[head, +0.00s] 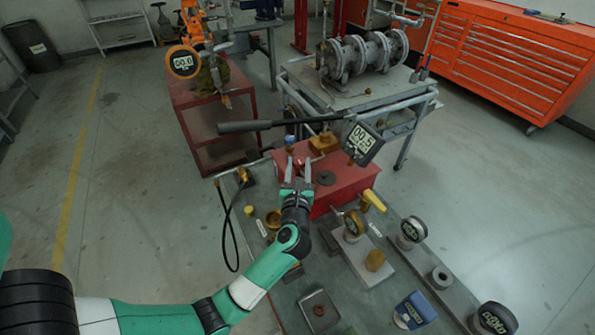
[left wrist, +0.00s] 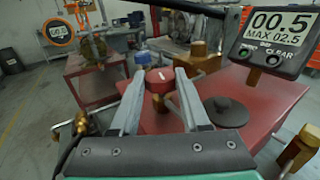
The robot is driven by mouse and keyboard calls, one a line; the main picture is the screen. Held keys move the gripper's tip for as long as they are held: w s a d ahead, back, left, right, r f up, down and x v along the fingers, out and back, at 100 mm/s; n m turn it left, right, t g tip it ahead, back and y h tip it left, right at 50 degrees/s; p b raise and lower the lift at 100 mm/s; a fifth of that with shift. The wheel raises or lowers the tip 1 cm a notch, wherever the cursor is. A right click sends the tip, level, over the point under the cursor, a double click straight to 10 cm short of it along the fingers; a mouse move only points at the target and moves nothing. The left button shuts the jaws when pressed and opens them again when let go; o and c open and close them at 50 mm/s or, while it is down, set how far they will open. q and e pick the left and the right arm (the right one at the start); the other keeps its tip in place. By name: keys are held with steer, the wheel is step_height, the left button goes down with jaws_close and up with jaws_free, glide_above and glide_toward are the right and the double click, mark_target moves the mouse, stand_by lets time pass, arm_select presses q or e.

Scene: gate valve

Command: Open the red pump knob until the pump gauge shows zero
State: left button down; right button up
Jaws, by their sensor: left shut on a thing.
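The red pump (head: 345,178) stands on the grey bench, with a long black lever above it. Its gauge (head: 362,143) reads 00.5 and shows larger in the left wrist view (left wrist: 274,38), with MAX 02.5 below. My left gripper (head: 297,162) reaches the near left part of the pump. In the left wrist view, its fingers are shut on the red knob (left wrist: 159,80), which has a white mark on top and sits between the fingertips. My right gripper is not in view.
The black lever (head: 265,125) crosses just beyond my left gripper. A black hose (head: 226,230) hangs at the bench's left side. Round gauges (head: 412,230) and a blue box (head: 414,309) stand on the near bench.

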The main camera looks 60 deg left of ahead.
arm_select(q)
steer(key=shift+w+d+n+g+y+b, duration=0.15)
steer(key=shift+n+g+y+b, duration=0.35)
steer(key=shift+n+g+b, duration=0.7)
steer(key=shift+w+a+n+g+y+b, duration=0.1)
steer(key=shift+n+g+y+b, duration=0.55)
steer(key=shift+g, duration=0.95)
steer(key=shift+c, duration=1.9)
jaws_free()
steer(key=shift+d, duration=0.1)
steer(key=s+d+p, duration=0.2)
steer(key=d, duration=0.9)
steer(key=shift+d+p, duration=0.2)
steer(key=shift+p, duration=0.1)
